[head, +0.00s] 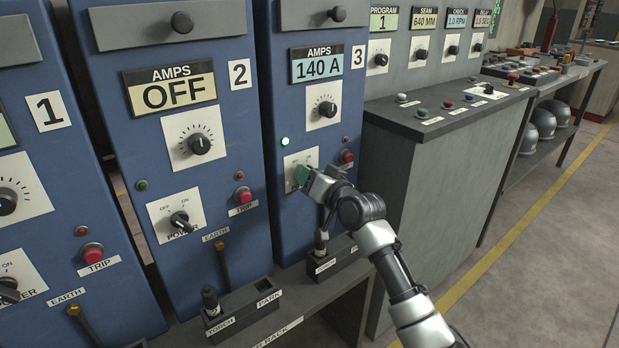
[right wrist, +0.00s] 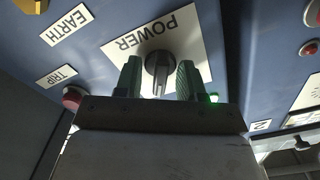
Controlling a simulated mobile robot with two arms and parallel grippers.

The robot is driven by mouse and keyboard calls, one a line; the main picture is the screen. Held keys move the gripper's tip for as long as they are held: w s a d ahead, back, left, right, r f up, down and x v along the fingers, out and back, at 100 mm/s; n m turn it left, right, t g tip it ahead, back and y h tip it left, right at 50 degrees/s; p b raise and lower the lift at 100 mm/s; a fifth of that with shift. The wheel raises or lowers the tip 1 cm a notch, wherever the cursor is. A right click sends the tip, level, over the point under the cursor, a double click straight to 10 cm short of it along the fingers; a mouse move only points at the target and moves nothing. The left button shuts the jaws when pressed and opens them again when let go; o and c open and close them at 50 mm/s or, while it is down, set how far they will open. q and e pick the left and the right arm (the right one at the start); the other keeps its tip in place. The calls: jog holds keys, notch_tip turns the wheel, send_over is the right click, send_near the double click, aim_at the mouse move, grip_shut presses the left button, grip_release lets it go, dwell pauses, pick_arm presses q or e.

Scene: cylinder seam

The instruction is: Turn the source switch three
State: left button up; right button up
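Source three is the blue cabinet (head: 313,113) with a "3" label; its display (head: 317,64) reads 140 A and a green lamp (head: 285,141) is lit. Its POWER switch, a dark knob (right wrist: 158,72) on a white plate, shows in the right wrist view; in the head view my gripper hides it. My right gripper (head: 303,176) is at this plate. In the right wrist view its green fingers (right wrist: 159,80) stand on either side of the knob, open, with a narrow gap at each side. My left gripper is not in view.
Source two (head: 203,118) reads OFF, with its own POWER switch (head: 180,221). Part of source one (head: 40,190) is at left. A red trip button (head: 347,156) sits just right of my gripper. A grey console (head: 450,112) stands to the right; the floor beyond is clear.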

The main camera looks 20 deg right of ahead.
jog(key=shift+w, duration=0.1)
grip_shut()
dwell(0.4)
jog(key=shift+n, duration=0.7)
jog(key=n+p, duration=0.2)
jog(key=n, duration=0.3)
jog(key=shift+r+p, duration=0.15)
jog(key=shift+p, duration=0.25)
jog(key=n+p, duration=0.2)
jog(key=n, duration=0.3)
jog(key=shift+a+p, duration=0.15)
jog(key=shift+p, duration=0.2)
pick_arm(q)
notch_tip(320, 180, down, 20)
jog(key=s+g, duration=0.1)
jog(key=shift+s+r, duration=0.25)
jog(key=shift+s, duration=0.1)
pick_arm(e)
jog(key=shift+f+n, duration=0.2)
jog(key=shift+n, duration=0.2)
